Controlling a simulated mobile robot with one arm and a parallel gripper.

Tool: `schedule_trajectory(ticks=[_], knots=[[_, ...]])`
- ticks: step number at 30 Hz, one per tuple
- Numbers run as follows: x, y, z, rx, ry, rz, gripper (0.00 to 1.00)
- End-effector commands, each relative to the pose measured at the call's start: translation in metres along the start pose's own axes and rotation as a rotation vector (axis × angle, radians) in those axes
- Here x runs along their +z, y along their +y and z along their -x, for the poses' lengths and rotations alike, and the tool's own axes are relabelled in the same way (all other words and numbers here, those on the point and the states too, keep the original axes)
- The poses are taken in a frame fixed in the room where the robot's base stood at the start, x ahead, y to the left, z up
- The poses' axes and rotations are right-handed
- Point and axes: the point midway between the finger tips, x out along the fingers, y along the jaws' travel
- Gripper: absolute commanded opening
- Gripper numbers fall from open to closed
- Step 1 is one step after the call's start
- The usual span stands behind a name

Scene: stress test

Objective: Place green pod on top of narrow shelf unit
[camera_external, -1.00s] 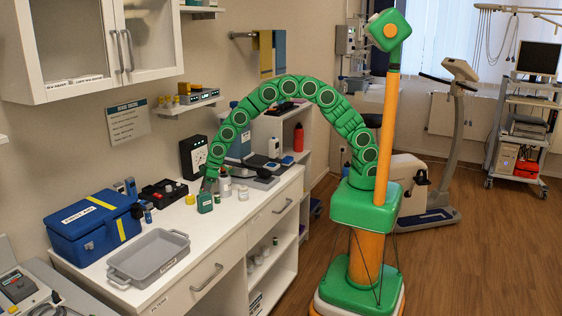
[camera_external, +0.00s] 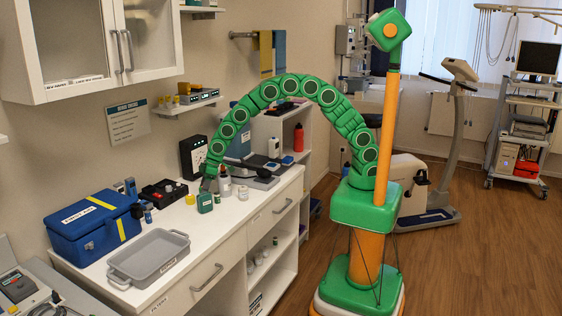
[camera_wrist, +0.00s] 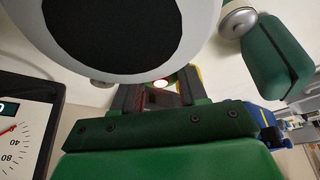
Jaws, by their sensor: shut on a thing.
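The green pod looks to be the small dark green container with a pale label (camera_external: 205,204) on the white counter. The narrow shelf unit seems to be the white open unit (camera_external: 307,130) beyond the counter.
A grey tray (camera_external: 150,262), blue first aid box (camera_external: 88,232) and yellow cup (camera_external: 190,199) are left. A wall shelf (camera_external: 186,106) hangs above.

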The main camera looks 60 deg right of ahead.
Motion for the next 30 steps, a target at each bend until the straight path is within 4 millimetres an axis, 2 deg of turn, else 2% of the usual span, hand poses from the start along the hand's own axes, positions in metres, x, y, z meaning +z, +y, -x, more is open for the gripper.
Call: schedule_trajectory(ticks=[12,20,23,25,30], knots=[[-0.027,0.0,0.064,0.001,0.002,-0.001,0.09],[-0.036,0.005,0.086,0.003,0.004,-0.006,0.09],[-0.042,0.018,0.1,0.009,0.004,-0.019,0.09],[-0.048,0.033,0.117,0.016,0.004,-0.035,0.09],[-0.063,0.077,0.174,0.036,0.005,-0.083,0.09]])
